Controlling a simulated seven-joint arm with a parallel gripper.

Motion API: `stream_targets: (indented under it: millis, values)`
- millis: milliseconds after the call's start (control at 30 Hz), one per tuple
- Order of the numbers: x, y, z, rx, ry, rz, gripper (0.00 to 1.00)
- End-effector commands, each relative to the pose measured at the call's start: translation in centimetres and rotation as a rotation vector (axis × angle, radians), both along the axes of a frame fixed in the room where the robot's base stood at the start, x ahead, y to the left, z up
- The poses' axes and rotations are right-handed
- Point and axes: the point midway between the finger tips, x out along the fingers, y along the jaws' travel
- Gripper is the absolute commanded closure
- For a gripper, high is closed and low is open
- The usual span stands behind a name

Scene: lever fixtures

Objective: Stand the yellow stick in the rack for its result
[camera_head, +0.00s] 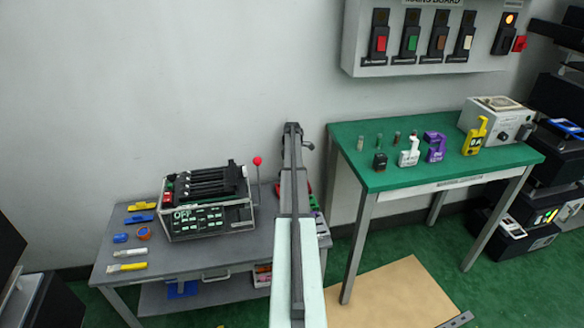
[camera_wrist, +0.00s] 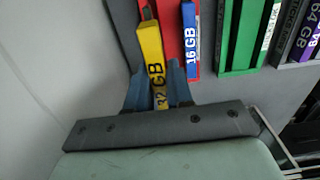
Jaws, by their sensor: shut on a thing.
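A yellow stick (camera_wrist: 150,45) marked "32 GB" is held between the two blue-grey fingers of my gripper (camera_wrist: 158,88) in the wrist view. Its far end overlaps the left side of a red rack (camera_wrist: 172,30); I cannot tell whether it touches or has entered it. A blue stick (camera_wrist: 192,40) marked "16 GB" is at the red rack's right side. A green rack (camera_wrist: 232,45) with a green and white stick (camera_wrist: 269,25) is further right. In the head view my arm hides the gripper and the held stick.
In the head view a lever box (camera_head: 205,200) with a red-knobbed lever (camera_head: 257,162) stands on the low grey table (camera_head: 185,255). Small yellow and blue items lie at its left. A green-topped table (camera_head: 400,170) stands to the right. The wall is close behind.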

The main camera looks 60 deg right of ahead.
Motion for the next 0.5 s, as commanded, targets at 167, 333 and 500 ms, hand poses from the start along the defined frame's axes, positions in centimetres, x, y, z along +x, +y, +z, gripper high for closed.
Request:
stream_targets:
  millis: [167,333,500]
  values:
    - [0.0,0.0,-1.4,0.000,0.000,0.000,1.00]
    - [0.0,0.0,-2.8,0.001,0.001,0.000,1.00]
    - [0.0,0.0,-3.9,0.000,0.000,0.000,1.00]
